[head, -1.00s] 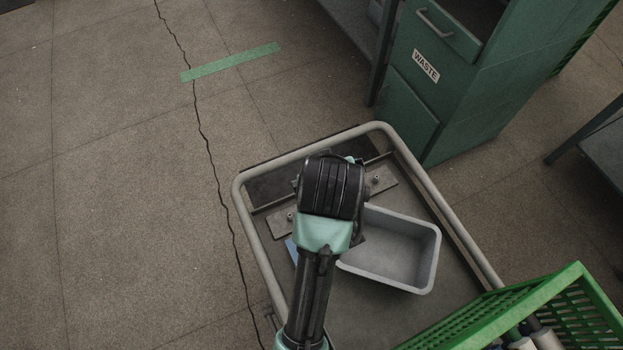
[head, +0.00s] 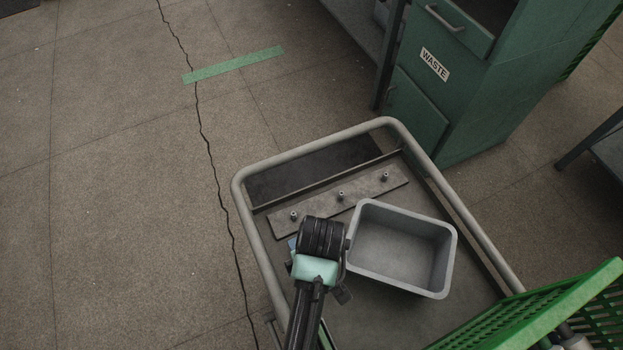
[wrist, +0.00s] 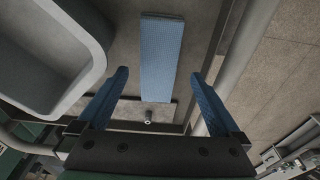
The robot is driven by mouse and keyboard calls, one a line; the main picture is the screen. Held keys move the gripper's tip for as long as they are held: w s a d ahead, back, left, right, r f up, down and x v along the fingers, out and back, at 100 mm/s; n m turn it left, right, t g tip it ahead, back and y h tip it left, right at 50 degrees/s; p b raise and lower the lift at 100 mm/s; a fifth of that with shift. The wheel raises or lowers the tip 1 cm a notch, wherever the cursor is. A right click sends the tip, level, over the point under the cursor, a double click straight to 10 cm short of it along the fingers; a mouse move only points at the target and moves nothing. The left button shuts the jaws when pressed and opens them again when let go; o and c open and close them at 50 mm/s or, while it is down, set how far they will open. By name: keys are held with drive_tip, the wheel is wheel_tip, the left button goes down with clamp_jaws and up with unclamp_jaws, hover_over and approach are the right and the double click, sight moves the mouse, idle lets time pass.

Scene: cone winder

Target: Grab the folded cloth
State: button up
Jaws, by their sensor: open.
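The folded cloth (wrist: 161,58) is a flat blue, textured strip lying on the trolley deck. In the wrist view it is upper middle, lengthwise between my fingers. In the head view my arm hides most of it; only a small blue edge (head: 292,243) shows. My gripper (wrist: 160,76) is open and empty, with blue fingers to either side of the cloth's line in the picture. It appears to be above the cloth, not touching it. The head view does not show the fingers clearly.
A grey tray (head: 364,236) stands on the trolley right beside my arm. A plate with pegs (head: 368,191) lies at the deck's far end. A tubular rail (head: 236,188) borders the deck. A green basket (head: 520,307) is at lower right; a green waste cabinet (head: 470,110) stands beyond.

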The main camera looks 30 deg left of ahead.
drive_tip(key=f, duration=0.1)
drive_tip(key=f+b, duration=0.1)
drive_tip(key=f, duration=0.2)
drive_tip(key=shift+w+a+f, duration=0.15)
drive_tip(key=shift+w+a, duration=0.1)
drive_tip(key=shift+w, duration=0.15)
drive_tip(key=shift+c, duration=0.3)
drive_tip(key=c, duration=1.2)
